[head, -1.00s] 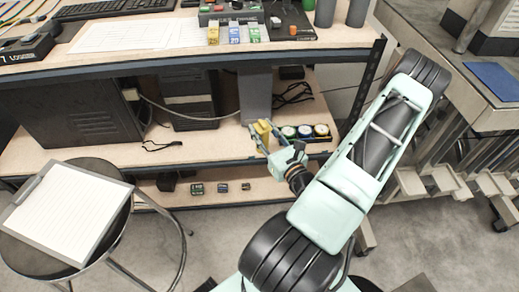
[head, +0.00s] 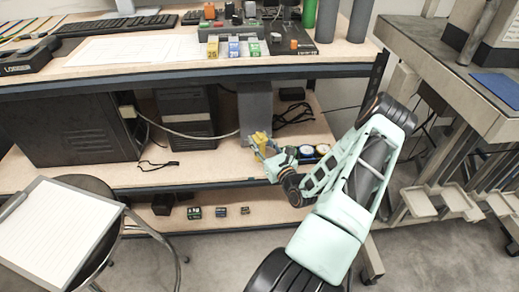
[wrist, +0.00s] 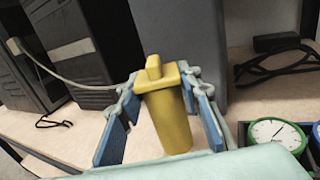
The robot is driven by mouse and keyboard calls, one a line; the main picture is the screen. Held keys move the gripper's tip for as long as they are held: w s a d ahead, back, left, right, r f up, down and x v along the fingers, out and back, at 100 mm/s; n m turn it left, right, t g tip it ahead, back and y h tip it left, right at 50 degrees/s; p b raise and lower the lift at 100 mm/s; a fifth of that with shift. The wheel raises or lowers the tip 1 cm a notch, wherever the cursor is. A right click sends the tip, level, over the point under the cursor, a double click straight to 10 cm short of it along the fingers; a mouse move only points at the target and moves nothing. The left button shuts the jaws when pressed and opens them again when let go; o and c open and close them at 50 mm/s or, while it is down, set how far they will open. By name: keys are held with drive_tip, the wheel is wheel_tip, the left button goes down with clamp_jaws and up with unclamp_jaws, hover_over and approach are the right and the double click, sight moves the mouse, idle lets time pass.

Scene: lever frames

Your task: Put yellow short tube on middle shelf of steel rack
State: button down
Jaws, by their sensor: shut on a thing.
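The yellow short tube (wrist: 168,122) stands roughly upright between the blue-padded fingers of my gripper (wrist: 160,118) in the wrist view. It has a square top with a small tab. In the head view the yellow tube (head: 260,138) shows at the tip of my gripper (head: 262,146), over the middle shelf (head: 200,172) of the rack under the worktop. My gripper is shut on the tube.
A grey upright panel (wrist: 185,45) stands behind the tube. Computer cases (head: 187,115) stand left; black cables (head: 293,115) lie behind right. Bare shelf shows left of the gripper.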

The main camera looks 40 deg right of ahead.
sight(263, 151)
drive_tip(key=shift+w+f+b, duration=0.1)
drive_tip(key=shift+f+b, duration=0.65)
drive_tip(key=shift+f, duration=0.85)
drive_tip(key=shift+f, duration=0.15)
drive_tip(key=c, duration=1.4)
unclamp_jaws()
drive_tip(key=shift+s, duration=0.35)
drive_tip(key=s+p, duration=0.1)
drive_tip(key=s, duration=0.2)
drive_tip(key=s+a, duration=0.1)
drive_tip(key=s, duration=0.3)
drive_tip(key=s+a+p, duration=0.1)
drive_tip(key=s, duration=0.3)
drive_tip(key=shift+s+p, duration=0.15)
drive_tip(key=shift+p, duration=0.2)
